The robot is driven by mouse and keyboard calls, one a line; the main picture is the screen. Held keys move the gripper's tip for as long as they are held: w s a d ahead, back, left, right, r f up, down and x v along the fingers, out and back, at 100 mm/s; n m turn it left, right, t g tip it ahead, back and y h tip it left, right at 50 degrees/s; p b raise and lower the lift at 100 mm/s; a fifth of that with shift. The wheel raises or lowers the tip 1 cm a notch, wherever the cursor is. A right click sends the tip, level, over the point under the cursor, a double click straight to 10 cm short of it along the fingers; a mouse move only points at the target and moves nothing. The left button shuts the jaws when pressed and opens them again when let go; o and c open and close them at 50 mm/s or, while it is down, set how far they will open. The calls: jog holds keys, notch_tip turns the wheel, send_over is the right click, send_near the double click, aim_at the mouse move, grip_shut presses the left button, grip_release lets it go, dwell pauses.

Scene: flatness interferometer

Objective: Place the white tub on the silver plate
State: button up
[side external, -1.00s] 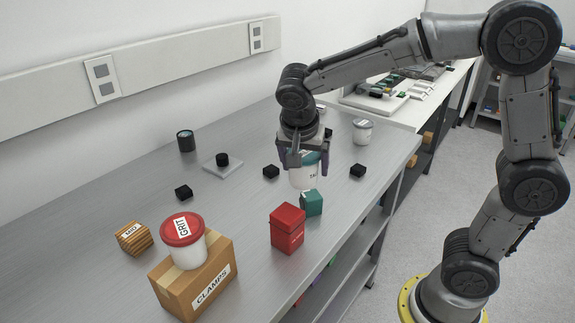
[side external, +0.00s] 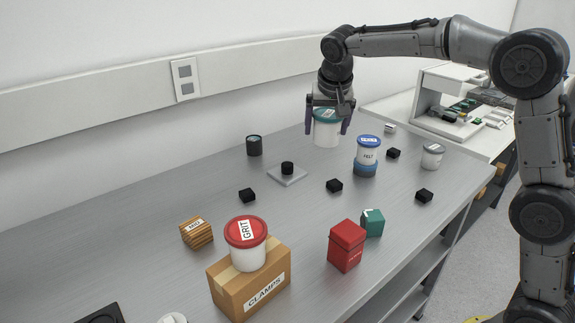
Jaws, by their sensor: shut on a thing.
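My gripper (side external: 329,125) is shut on a white tub (side external: 327,134) with a teal lid, one finger on each side. The tub is upright at the back of the bench; I cannot tell whether its base touches the surface. A small square silver-grey plate (side external: 294,179) lies to the left and nearer, with a black knob-like piece (side external: 287,167) on it. Other white tubs stand apart: one with a blue lid (side external: 368,152) on a blue base, one with a grey lid (side external: 433,158), and one with a red lid marked GRIT (side external: 246,252).
The GRIT tub stands on a cardboard box (side external: 250,288). A red tin (side external: 346,246), teal box (side external: 373,222), wooden block (side external: 196,233) and dark cylinder (side external: 254,146) stand on the grey bench (side external: 130,240). Several small black blocks (side external: 334,186) are scattered. The left bench is mostly clear.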

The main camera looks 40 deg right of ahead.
jog(key=w+d+f, duration=0.2)
jog(key=w+f, duration=0.4)
jog(key=w, duration=0.4)
send_over(294, 174)
jog(key=shift+f, duration=4.05)
jog(key=shift+f, duration=0.6)
jog(key=o, duration=1.2)
jog(key=shift+c, duration=0.2)
